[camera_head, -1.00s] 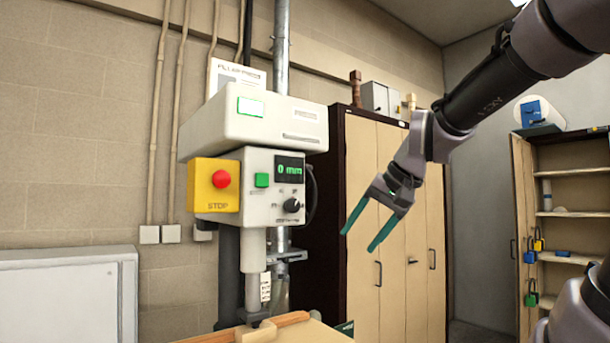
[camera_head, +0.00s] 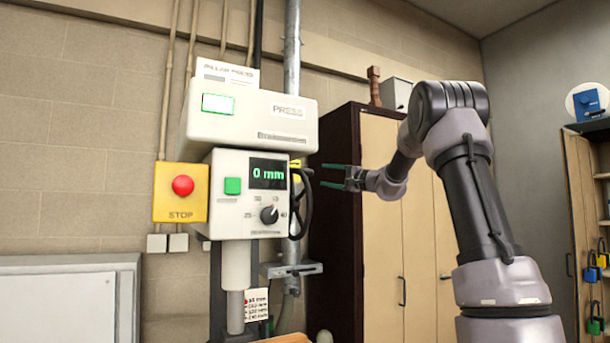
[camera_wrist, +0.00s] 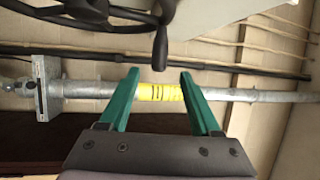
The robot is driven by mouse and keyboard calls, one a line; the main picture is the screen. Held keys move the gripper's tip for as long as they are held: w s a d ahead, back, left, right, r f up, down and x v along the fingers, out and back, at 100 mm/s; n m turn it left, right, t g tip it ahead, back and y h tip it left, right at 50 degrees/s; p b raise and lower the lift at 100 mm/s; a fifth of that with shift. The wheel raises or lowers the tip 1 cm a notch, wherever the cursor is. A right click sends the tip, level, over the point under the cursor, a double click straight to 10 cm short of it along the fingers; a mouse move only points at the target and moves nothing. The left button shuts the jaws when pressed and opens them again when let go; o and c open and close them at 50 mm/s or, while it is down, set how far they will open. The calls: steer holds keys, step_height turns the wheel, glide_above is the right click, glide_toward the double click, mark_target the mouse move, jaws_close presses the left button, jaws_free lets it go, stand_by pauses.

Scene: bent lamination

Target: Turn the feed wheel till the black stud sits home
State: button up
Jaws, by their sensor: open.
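The feed wheel (camera_head: 301,203) is a thin black wheel on the right side of the press, seen nearly edge-on. In the wrist view part of the wheel (camera_wrist: 85,10) shows at the top, with a black handle (camera_wrist: 160,48) hanging down. My gripper (camera_head: 324,175) is level with the wheel's upper part and points left at it. Its green fingers are open and empty. In the wrist view my gripper (camera_wrist: 160,82) has the handle just beyond and between its fingertips. I cannot make out the black stud.
The press display (camera_head: 268,174) reads 0 mm. A yellow stop box (camera_head: 181,192) with a red button is on the left. A metal pipe (camera_head: 291,100) runs behind the press, with a yellow band (camera_wrist: 160,92) on it. A tall cupboard (camera_head: 385,225) stands behind my arm.

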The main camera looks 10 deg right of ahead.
mark_target(308, 173)
steer(key=x, duration=1)
steer(key=shift+w+a, duration=0.1)
steer(key=shift+a, duration=0.1)
jaws_close()
steer(key=shift+f, duration=0.1)
stand_by(1.0)
